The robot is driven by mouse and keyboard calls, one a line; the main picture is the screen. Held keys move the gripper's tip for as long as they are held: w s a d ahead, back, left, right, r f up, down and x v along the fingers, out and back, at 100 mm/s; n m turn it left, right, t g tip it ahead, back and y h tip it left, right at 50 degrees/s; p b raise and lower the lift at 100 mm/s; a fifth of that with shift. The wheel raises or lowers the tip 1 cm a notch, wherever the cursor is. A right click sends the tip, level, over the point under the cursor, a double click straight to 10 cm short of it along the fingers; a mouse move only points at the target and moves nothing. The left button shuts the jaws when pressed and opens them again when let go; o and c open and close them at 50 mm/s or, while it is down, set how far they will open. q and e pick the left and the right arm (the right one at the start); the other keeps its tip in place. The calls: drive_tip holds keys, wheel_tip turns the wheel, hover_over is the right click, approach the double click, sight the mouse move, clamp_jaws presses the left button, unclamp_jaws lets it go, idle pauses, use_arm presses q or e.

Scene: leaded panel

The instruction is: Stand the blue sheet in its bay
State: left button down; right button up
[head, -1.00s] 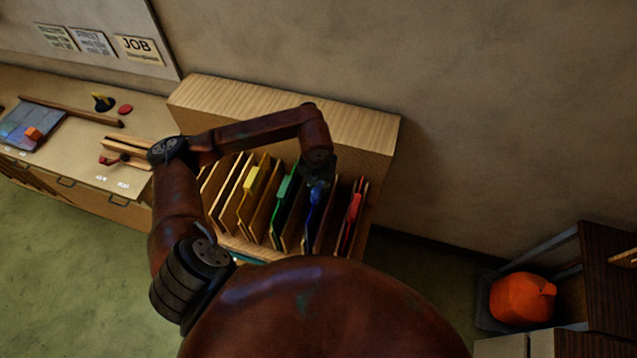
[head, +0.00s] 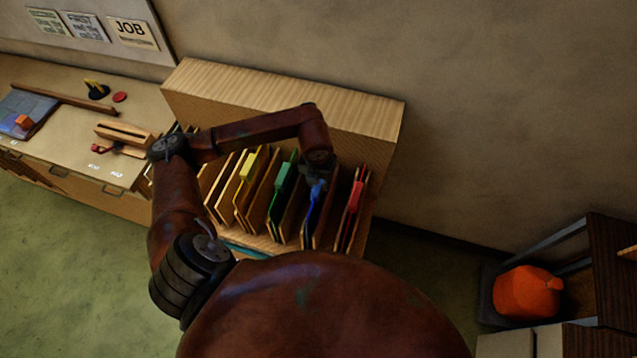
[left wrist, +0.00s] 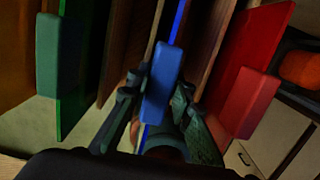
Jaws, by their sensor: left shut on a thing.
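The blue sheet (head: 312,208) stands on edge in a bay of the wooden rack (head: 386,128), between the green sheet (head: 281,188) and the red sheet (head: 354,197). My left gripper (head: 317,179) reaches over the rack from above and is at the blue sheet's top. In the left wrist view its two fingers (left wrist: 152,100) are on either side of the blue block-like tab (left wrist: 160,85), shut on it. The blue sheet shows there as a thin bright line between wooden dividers. How deep its lower edge sits is hidden. My right gripper is not in view.
A yellow-tabbed sheet (head: 247,170) stands further left in the rack. The bench (head: 60,135) at left holds a slotted wooden block (head: 124,132) and small items. An orange bag-like object (head: 527,292) is at right. Green floor lies in front.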

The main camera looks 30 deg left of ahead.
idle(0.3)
use_arm(q)
drive_tip(key=c, duration=1.7)
unclamp_jaws()
drive_tip(key=shift+o, duration=0.2)
drive_tip(key=shift+s+f, duration=0.1)
wheel_tip(320, 180, up, 12)
drive_tip(key=s, duration=0.1)
drive_tip(key=shift+s+d, duration=0.15)
drive_tip(key=shift+d, duration=0.05)
